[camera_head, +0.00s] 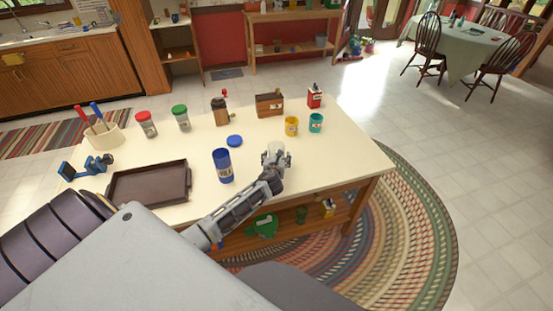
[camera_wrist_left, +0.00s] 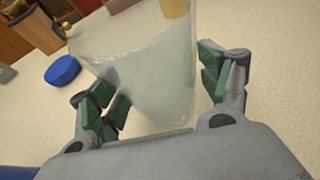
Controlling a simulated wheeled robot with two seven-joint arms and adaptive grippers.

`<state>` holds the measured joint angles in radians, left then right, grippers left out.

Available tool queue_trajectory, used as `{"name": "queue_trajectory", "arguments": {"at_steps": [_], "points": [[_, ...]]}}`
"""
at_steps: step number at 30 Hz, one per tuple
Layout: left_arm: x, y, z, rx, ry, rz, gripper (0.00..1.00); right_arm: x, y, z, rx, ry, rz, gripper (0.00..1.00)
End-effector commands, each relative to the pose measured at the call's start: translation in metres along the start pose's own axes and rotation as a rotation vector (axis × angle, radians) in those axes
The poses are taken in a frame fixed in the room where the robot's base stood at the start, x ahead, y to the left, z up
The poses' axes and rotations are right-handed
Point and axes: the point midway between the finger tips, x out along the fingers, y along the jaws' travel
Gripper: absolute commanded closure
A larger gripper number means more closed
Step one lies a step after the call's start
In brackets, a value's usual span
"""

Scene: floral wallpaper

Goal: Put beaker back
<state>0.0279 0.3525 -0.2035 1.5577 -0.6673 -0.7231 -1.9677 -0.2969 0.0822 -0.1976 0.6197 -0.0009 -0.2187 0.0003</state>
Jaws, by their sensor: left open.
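A clear, whitish beaker (camera_head: 274,147) stands on the cream table (camera_head: 345,140) near its front right part. In the left wrist view the beaker (camera_wrist_left: 145,75) fills the space between the fingers and looks see-through. My left gripper (camera_head: 275,160) is open, with its fingers (camera_wrist_left: 165,95) on either side of the beaker. Whether the pads touch the glass I cannot tell. My right gripper is not in view.
A blue cup (camera_head: 222,166) stands left of the gripper, with a blue lid (camera_head: 235,141) behind it. A dark tray (camera_head: 150,184) lies at the left. Yellow (camera_head: 291,126) and teal (camera_head: 316,122) cups stand behind right. The table's right end is clear.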

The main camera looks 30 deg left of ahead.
Motion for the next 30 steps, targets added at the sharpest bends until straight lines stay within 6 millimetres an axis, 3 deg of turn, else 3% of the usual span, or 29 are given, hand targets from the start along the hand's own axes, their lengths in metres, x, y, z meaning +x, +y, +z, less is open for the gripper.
{"name": "queue_trajectory", "arguments": {"at_steps": [14, 22, 30], "points": [[-0.009, 0.0, 0.002, 0.001, -0.001, -0.001, 0.23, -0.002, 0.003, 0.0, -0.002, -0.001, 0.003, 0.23], [-0.034, 0.0, 0.002, 0.001, 0.0, -0.001, 0.23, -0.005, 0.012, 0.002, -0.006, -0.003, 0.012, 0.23], [-0.062, 0.0, 0.002, 0.001, 0.0, 0.0, 0.23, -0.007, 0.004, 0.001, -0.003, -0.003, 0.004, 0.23]]}}
